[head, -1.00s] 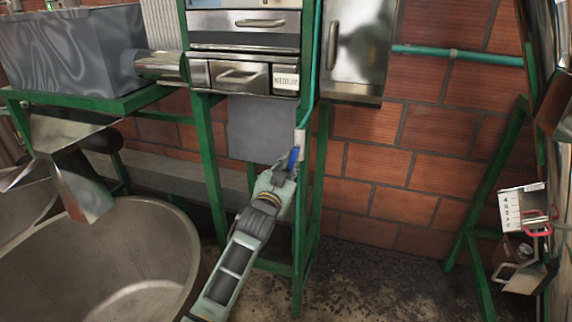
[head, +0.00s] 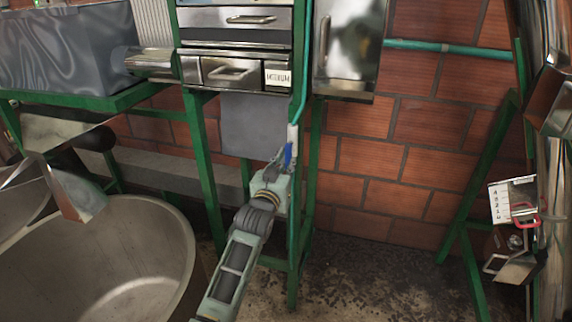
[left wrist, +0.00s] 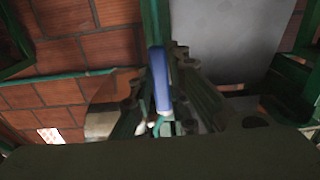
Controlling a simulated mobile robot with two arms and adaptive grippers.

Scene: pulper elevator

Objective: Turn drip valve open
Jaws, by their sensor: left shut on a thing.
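The drip valve has a blue handle (head: 289,154) and hangs at the lower end of the teal pipe (head: 306,70), by the front right leg of the green stand. My left gripper (head: 281,161) reaches up to it and is shut on the blue handle. In the left wrist view the blue handle (left wrist: 161,80) stands upright between the fingers (left wrist: 168,100). The fingers partly hide the valve body, and the spout is hard to make out. My right gripper is not in view.
A large round metal basin (head: 110,262) stands at the left. The green stand (head: 207,170) carries metal drawers, one labelled "MEDIUM" (head: 278,77). A brick wall (head: 400,170) is behind. A box with a red handle (head: 513,205) is at the right. Floor right of the stand is clear.

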